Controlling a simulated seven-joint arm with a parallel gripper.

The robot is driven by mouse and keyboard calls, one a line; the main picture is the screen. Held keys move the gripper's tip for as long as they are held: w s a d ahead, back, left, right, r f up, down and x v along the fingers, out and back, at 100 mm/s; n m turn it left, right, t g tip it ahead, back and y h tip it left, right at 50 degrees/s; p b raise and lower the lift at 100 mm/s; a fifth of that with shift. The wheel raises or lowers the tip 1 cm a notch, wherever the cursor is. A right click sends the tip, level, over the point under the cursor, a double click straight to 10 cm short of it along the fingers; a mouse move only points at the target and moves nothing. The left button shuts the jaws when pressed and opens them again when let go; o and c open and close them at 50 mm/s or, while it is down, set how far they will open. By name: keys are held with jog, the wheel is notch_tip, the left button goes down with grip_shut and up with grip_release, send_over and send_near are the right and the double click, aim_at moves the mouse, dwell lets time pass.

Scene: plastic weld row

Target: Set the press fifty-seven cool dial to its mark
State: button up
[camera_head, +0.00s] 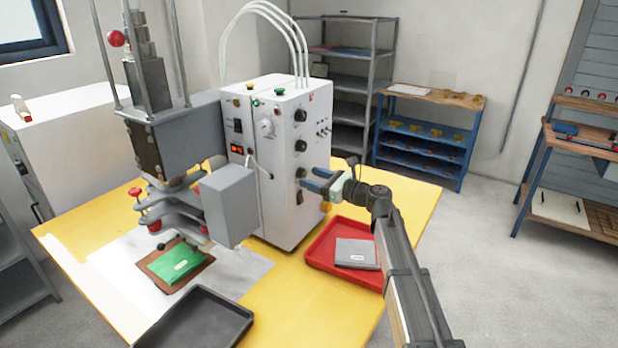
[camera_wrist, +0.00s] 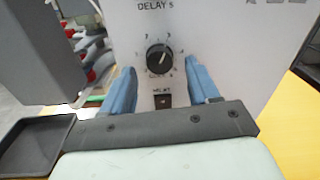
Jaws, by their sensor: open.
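The press control box (camera_head: 270,160) is white and stands on the yellow table. Its right face carries a column of black dials, the lowest (camera_head: 300,172) above a rocker switch (camera_head: 299,197). In the wrist view a round black dial (camera_wrist: 158,58) with a numbered scale sits ahead, between the fingers. "DELAY" is printed above it; the small print by the dial is too blurred to read, and its pointer direction is unclear. My gripper (camera_head: 311,179) is open and empty, its blue fingers either side of the dial's line in the wrist view (camera_wrist: 160,85), apparently apart from it.
A red tray (camera_head: 318,262) with a grey packet (camera_head: 356,253) lies below my gripper. A dark tray (camera_head: 200,322) is at the table's front. The press head (camera_head: 185,135) stands left of the box, over a green packet (camera_head: 177,262). Hoses (camera_head: 275,15) rise from the box.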

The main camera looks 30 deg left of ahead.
jog(key=shift+a, duration=1.05)
jog(key=c, duration=1)
